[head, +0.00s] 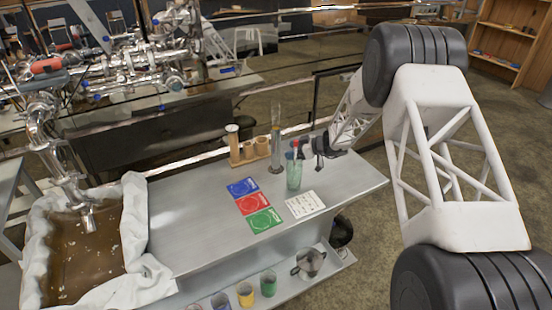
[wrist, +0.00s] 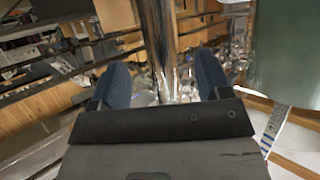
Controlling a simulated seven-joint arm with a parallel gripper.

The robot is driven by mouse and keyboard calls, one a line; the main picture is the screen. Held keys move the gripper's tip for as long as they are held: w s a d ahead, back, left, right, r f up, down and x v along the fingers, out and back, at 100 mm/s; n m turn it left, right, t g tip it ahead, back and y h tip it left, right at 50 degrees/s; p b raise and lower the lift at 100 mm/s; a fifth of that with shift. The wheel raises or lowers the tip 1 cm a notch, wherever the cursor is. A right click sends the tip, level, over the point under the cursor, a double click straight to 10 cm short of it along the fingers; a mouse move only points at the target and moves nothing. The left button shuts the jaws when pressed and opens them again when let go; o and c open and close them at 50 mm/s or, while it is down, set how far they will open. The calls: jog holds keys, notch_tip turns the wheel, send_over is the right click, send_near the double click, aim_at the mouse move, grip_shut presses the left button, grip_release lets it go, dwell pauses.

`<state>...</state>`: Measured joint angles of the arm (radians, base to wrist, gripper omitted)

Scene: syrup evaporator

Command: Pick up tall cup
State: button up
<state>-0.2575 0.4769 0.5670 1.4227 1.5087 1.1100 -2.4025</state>
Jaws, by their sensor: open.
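The tall cup looks like a tall, narrow clear cylinder (head: 276,145) standing on the metal table. In the wrist view a tall shiny cylinder (wrist: 158,38) rises in line with the gap between my fingers. My gripper (head: 297,149) is open and empty, just right of the cylinder in the head view. Its two blue fingers (wrist: 163,80) are spread left and right of the cylinder's line. I cannot tell whether the cylinder is between the fingertips or just beyond them. Its base is hidden in the wrist view.
A greenish glass (head: 294,176) with a red-topped item stands close to my gripper. A wooden holder (head: 249,156) stands left of the cylinder. Coloured cards (head: 250,205) and a white sheet (head: 304,204) lie in front. A syrup pan (head: 82,255) is at left.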

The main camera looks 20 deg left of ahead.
aim_at(276, 151)
jog(key=shift+x, duration=1.25)
jog(key=shift+a, duration=0.1)
jog(key=shift+x, duration=2.5)
jog(key=shift+w, duration=0.1)
jog(key=shift+r, duration=0.1)
grip_shut()
